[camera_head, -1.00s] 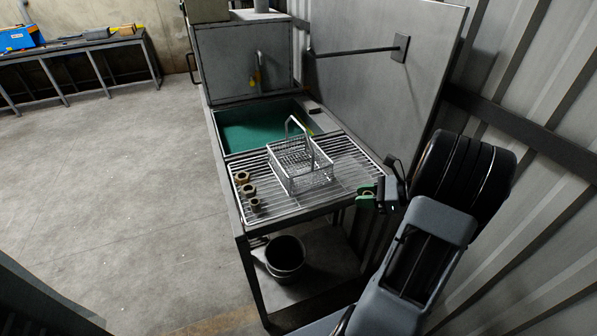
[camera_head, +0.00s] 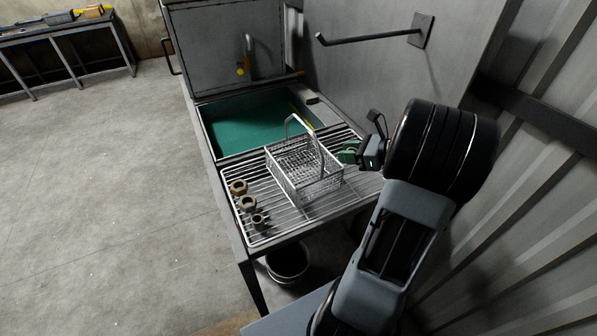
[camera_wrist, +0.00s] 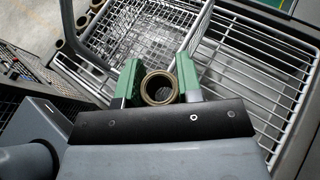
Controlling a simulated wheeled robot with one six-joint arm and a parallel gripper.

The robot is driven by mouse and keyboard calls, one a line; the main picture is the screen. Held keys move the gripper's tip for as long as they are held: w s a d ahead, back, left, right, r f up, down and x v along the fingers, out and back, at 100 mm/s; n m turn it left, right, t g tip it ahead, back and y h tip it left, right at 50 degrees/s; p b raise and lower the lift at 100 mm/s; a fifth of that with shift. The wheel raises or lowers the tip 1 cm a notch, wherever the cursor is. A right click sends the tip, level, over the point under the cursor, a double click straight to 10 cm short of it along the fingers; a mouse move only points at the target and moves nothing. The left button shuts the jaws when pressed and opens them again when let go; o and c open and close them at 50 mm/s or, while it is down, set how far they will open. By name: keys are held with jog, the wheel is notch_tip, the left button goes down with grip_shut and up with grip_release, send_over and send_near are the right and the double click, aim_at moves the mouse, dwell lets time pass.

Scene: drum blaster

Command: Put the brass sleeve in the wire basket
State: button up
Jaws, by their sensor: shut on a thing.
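The brass sleeve (camera_wrist: 144,88) shows end-on as a ring in the wrist view, between the green fingers of my gripper (camera_wrist: 158,85), which is shut on it. In the head view my gripper (camera_head: 350,153) is at the right side of the wire basket (camera_head: 305,180), and I cannot make out the sleeve there. The basket stands upright on the rack, with its tall handle raised. In the wrist view the basket (camera_wrist: 140,40) lies just beyond the fingertips. The sleeve appears outside the basket; its height relative to the rim is unclear.
The wire rack (camera_head: 285,222) has three brownish ring-shaped parts at its left side: one (camera_head: 238,187), another (camera_head: 248,203) and a smaller one (camera_head: 257,221). A green-bottomed basin (camera_head: 250,130) lies behind. A bar (camera_head: 370,37) juts from the upright panel. A dark bucket (camera_head: 288,263) is below.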

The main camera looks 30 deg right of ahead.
jog(key=shift+d+f+b, duration=0.1)
jog(key=shift+f+b, duration=0.1)
jog(key=shift+b, duration=0.15)
jog(key=shift+w+r, duration=0.1)
jog(key=shift+r, duration=0.05)
jog(key=shift+w+a+r+p+x, duration=0.15)
jog(key=shift+r+p+x, duration=0.25)
jog(key=shift+x, duration=2.5)
jog(key=shift+w+a+r+p+x, duration=0.15)
jog(key=shift+r+x, duration=0.45)
jog(key=shift+x, duration=2.3)
jog(key=shift+w+a+r+p+x, duration=0.15)
jog(key=shift+r+p+x, duration=0.3)
jog(key=shift+x, duration=2.45)
jog(key=shift+r, duration=0.15)
jog(key=shift+f+b, duration=0.65)
